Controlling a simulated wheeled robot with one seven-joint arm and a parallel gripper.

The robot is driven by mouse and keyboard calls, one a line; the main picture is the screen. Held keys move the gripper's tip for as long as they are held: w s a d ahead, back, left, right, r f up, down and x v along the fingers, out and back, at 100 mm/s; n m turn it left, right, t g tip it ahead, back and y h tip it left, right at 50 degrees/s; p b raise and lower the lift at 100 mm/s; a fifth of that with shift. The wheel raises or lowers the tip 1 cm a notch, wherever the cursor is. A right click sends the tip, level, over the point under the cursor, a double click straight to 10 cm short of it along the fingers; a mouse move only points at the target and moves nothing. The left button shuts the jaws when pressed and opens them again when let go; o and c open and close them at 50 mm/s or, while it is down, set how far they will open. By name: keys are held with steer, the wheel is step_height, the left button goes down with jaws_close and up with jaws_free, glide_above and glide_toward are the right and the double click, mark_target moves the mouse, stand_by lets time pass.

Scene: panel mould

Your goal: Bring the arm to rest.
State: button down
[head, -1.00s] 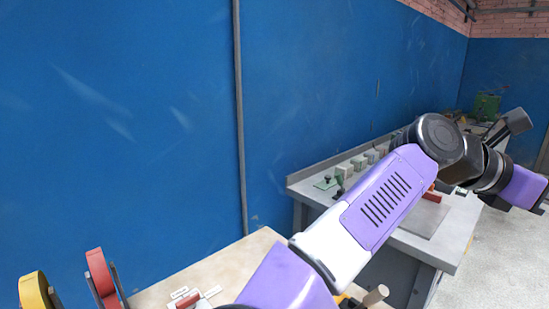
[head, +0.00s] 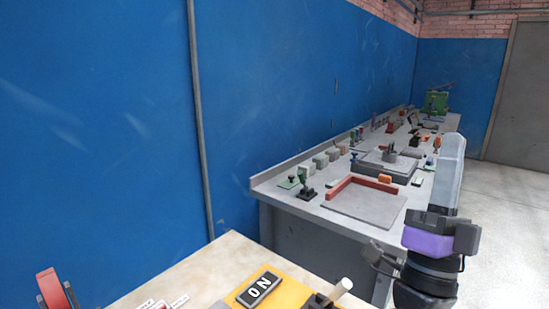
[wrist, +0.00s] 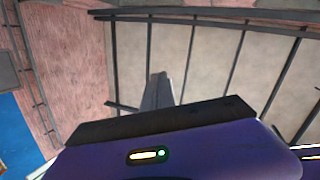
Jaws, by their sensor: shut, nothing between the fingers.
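My gripper (head: 452,142) stands at the right of the head view, its grey fingers pointing up above the dark and purple wrist. The fingers are shut and hold nothing. In the wrist view the gripper (wrist: 157,80) shows as a narrow grey shape beyond the dark edge of the purple housing, against the ceiling beams. Most of my arm is out of the head view, below and to the right.
A long grey bench (head: 290,192) with a red corner frame (head: 345,186), small blocks and tools runs along the blue wall (head: 290,80). A nearer table (head: 215,264) bears a yellow ON panel (head: 240,292). Open floor (head: 500,240) lies right.

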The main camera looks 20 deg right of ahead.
steer(key=s+a+f+n+y, duration=0.2)
steer(key=a+f+n+y, duration=0.1)
steer(key=f+n+y, duration=0.45)
steer(key=s+a+f+n+y, duration=0.2)
steer(key=a+f+n+y, duration=0.2)
steer(key=f+n+y, duration=0.35)
steer(key=s+a+f+n+y, duration=0.3)
steer(key=f+n+y, duration=0.4)
steer(key=f+y, duration=0.15)
steer(key=s+a+f+g+h, duration=0.1)
steer(key=s+f+g, duration=0.2)
steer(key=s+f, duration=0.4)
steer(key=s+a+f+g+h, duration=0.1)
steer(key=s+f+g, duration=0.3)
steer(key=s+f, duration=0.4)
steer(key=s+a, duration=0.1)
steer(key=s, duration=0.4)
steer(key=shift+m+p, duration=0.4)
